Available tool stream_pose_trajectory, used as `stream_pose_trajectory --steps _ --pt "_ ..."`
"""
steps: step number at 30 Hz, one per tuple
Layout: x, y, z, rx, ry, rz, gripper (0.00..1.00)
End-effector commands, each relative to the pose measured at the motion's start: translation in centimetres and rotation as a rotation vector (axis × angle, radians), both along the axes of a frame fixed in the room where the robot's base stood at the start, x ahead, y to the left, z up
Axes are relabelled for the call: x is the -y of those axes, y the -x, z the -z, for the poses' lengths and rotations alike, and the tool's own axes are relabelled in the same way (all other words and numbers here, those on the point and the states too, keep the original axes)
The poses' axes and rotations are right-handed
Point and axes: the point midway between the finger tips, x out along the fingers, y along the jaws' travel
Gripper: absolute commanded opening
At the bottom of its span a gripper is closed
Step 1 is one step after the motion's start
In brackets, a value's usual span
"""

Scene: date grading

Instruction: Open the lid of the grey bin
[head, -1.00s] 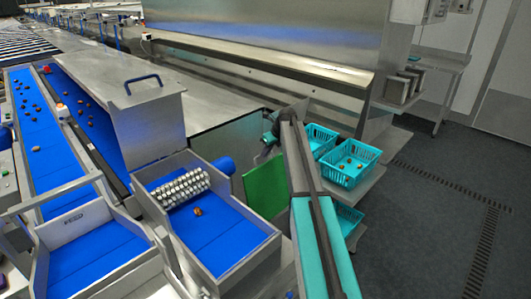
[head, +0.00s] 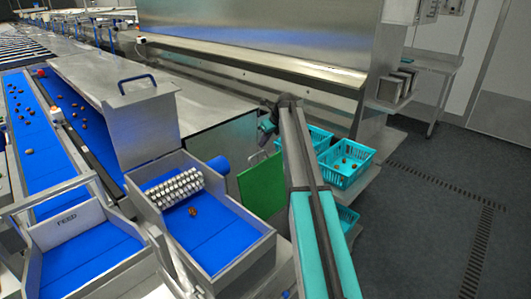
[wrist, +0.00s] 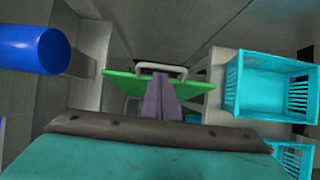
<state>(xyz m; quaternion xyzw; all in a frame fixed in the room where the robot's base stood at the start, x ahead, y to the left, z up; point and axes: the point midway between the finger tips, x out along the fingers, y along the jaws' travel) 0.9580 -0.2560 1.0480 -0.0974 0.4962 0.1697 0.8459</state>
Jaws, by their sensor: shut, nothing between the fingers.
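A green panel with a pale bar handle (wrist: 162,68) shows in the wrist view, and I take it as the lid (wrist: 120,83) of the grey bin. In the head view the green lid (head: 262,186) stands steeply tilted beside the blue-floored trough. A little of a pale grey body, perhaps the bin, shows below the lid in the wrist view; most of it is hidden. My gripper (wrist: 161,78) is shut and empty. Its fingers overlap the lid and handle in the wrist view; I cannot tell if they touch. In the head view its fingertips are hard to make out.
Turquoise baskets (head: 347,178) with a few dates stand right of my arm; one also shows in the wrist view (wrist: 232,88). A blue roller end (wrist: 35,50) is at left. The steel trough (head: 245,262) is close on the left. Open floor (head: 425,220) lies right.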

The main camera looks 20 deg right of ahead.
Motion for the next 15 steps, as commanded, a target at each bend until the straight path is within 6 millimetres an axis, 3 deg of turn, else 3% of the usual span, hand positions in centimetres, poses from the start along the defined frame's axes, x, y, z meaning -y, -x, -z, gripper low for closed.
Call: stream_pose_trajectory --steps 6,15 --pt "-0.2 -0.8 -2.2 0.001 0.001 0.000 0.00" --pt "-0.4 -0.9 -3.3 -0.001 0.000 0.001 0.00"
